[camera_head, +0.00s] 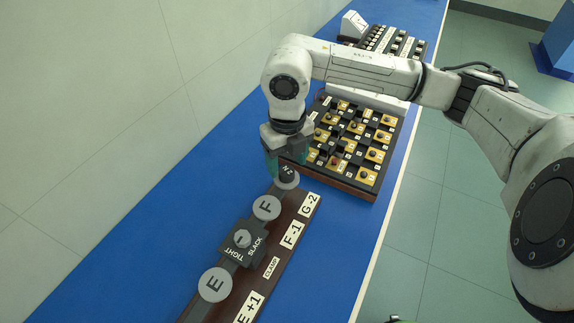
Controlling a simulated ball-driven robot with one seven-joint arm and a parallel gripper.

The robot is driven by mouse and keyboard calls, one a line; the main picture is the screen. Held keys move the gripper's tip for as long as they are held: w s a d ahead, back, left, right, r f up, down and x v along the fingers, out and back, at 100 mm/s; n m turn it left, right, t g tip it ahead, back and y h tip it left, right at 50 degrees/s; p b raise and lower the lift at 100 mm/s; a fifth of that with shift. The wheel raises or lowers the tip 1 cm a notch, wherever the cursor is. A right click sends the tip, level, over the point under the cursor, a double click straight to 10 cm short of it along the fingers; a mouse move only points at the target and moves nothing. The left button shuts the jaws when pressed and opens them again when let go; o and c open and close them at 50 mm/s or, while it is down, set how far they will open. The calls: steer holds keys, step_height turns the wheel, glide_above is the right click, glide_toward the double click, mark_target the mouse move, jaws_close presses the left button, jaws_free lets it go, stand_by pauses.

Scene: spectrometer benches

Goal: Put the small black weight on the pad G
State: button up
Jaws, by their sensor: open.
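A brown rail board carries round grey pads in a row. Pad E (215,284) is nearest, then pad F (266,208). A third grey pad (288,183), beside the label G-2 (309,204), is the far one and is partly covered. A small black weight (287,171) with white marking shows on or just above this third pad; I cannot tell whether it touches. My gripper (286,163) points down over it, its teal fingers open on either side of the weight. The fingers and hand hide part of the weight.
A clamp knob (242,239) marked TIGHT and SLACK sits between pads E and F. A dark board (350,140) with several yellow squares and small pieces stands just beyond my gripper. More racks (392,45) stand farther back. Blue bench surface (170,225) is clear on the left.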

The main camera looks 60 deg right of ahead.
mark_target(287, 172)
step_height(287, 172, up, 10)
steer(key=b, duration=0.1)
steer(key=shift+f, duration=0.1)
stand_by(0.3)
